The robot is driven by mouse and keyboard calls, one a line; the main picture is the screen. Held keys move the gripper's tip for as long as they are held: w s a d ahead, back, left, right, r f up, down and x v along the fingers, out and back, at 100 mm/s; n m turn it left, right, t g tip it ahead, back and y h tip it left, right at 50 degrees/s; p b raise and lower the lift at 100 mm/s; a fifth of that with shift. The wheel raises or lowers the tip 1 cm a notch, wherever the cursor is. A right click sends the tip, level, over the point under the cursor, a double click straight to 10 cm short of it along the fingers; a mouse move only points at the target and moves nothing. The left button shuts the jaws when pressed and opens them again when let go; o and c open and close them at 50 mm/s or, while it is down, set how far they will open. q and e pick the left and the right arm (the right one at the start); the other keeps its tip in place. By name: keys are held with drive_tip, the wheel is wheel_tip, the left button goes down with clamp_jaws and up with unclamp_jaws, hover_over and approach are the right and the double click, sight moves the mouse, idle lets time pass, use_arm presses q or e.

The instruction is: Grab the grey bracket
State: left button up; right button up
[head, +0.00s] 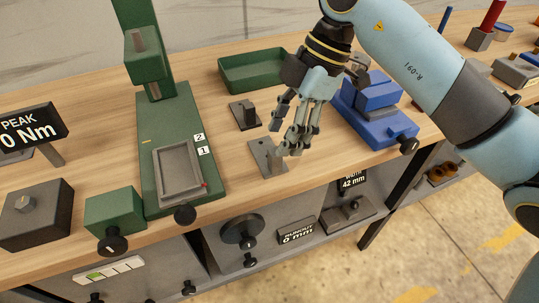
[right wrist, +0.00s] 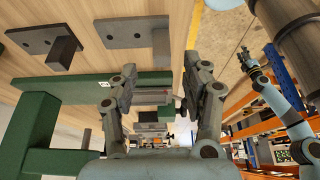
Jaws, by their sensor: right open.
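A lighter grey bracket (head: 262,155), a flat plate with holes, lies on the wooden bench near its front edge. A darker bracket (head: 244,114) with an upright block stands behind it. In the right wrist view the lighter bracket (right wrist: 125,33) is at the top centre and the darker one (right wrist: 40,38) at the top left. My right gripper (head: 283,140) is open and empty, its fingers pointing down over the right part of the lighter bracket and partly hiding it. Contact cannot be told. My left gripper (right wrist: 252,62) appears small in the right wrist view, its opening unclear.
A green press (head: 150,185) with a grey tray stands left of the brackets. A green bin (head: 262,88) is behind. A blue vise-like fixture (head: 395,134) stands close on the right. Bare wood (head: 225,160) lies between the press and brackets.

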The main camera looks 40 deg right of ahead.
sight(263, 149)
drive_tip(key=x, duration=0.4)
drive_tip(key=shift+a+f, duration=0.3)
drive_tip(key=shift+f, duration=0.05)
clamp_jaws()
